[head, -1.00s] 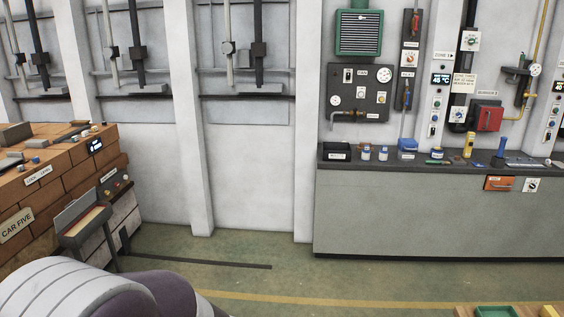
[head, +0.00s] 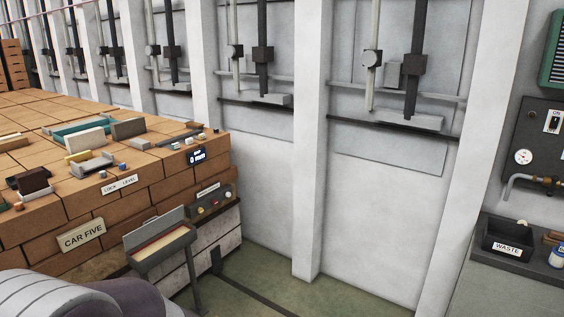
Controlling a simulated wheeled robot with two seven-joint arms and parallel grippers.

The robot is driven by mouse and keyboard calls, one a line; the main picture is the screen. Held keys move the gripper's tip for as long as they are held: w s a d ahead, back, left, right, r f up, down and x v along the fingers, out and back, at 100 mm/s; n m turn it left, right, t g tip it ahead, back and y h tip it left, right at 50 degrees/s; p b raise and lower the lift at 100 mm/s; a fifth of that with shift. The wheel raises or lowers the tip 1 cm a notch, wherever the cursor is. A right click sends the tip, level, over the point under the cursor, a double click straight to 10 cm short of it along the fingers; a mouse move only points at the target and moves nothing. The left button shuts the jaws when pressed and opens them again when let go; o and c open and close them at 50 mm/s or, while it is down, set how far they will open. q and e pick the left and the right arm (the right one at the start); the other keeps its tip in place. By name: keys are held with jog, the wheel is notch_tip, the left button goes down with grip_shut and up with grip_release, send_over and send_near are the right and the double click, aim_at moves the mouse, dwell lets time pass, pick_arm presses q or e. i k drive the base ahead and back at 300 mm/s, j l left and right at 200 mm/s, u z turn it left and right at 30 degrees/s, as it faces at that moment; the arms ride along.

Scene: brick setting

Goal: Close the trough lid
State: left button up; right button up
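A grey trough (head: 152,263) stands on a thin post in front of the brick stack, left of centre in the head view. Its grey lid (head: 153,228) stands up along the back edge, so the trough is open. A cream and reddish inside shows. Neither gripper is in view. A white and purple part of my own body fills the bottom left corner, below and left of the trough, and appears apart from it.
The brick stack (head: 117,213) marked CAR FIVE rises behind the trough, with blocks and small tools on top. A knob panel (head: 211,203) is on its front. Floor (head: 255,270) is free right of the trough. A counter (head: 510,290) with a WASTE bin (head: 508,238) stands at right.

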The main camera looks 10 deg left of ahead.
aim_at(136, 237)
jog(key=i+j+u, duration=0.25)
jog(key=i+u, duration=0.2)
jog(key=i+j+u, duration=0.15)
jog(key=i+u, duration=0.2)
jog(key=u, duration=0.15)
jog(key=i+u, duration=0.45)
jog(key=i+l+u, duration=0.25)
jog(key=i+u, duration=0.25)
jog(key=i+j+z, duration=0.1)
jog(key=i, duration=0.45)
jog(key=i+j+z, duration=0.15)
jog(key=i, duration=0.35)
jog(key=i+j+z, duration=0.1)
jog(key=i, duration=0.45)
jog(key=z, duration=0.45)
jog(key=i+j+z, duration=0.1)
jog(key=z, duration=0.3)
jog(key=j+z, duration=0.1)
jog(key=z, duration=0.35)
jog(key=i+j+z, duration=0.1)
jog(key=z, duration=0.35)
jog(key=j+z, duration=0.1)
jog(key=z, duration=0.3)
